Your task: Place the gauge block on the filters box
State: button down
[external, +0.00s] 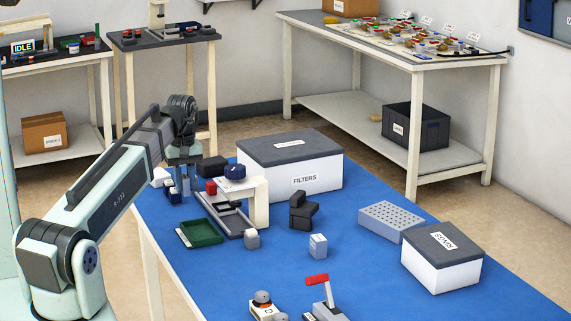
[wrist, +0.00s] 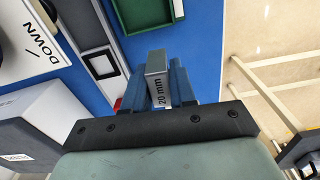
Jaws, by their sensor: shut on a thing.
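The gauge block (wrist: 157,82) is a small grey metal block marked "20 mm" in the wrist view. My gripper (wrist: 160,88) is shut on it, with a blue finger on each side. In the external view my gripper (external: 183,185) is at the table's far left, low beside several small parts, and the block cannot be made out there. The filters box (external: 318,177) is white with a dark grey lid (external: 285,146) and a "FILTERS" label. It stands at the back of the blue table, right of my gripper.
A fixture with a white arch (external: 259,200) and a green tray (external: 200,232) stand near my gripper. A black part (external: 303,212), a perforated block (external: 391,221), a second lidded box (external: 441,275) and a red-handled clamp (external: 318,281) are further right. The blue table's middle has free room.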

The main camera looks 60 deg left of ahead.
jog(key=shift+w+r, duration=0.1)
jog(key=shift+r, duration=0.25)
jog(key=w+a+r, duration=0.3)
jog(key=w+a, duration=0.1)
jog(key=w, duration=0.5)
jog(key=w+a+r, duration=0.4)
jog(key=w, duration=0.5)
send_near(290, 144)
jog(key=shift+n, duration=0.3)
notch_tip(290, 144, down, 6)
jog(key=shift+f, duration=0.15)
jog(key=c, duration=0.9)
grip_release()
notch_tip(290, 144, up, 12)
jog(key=shift+r, duration=0.2)
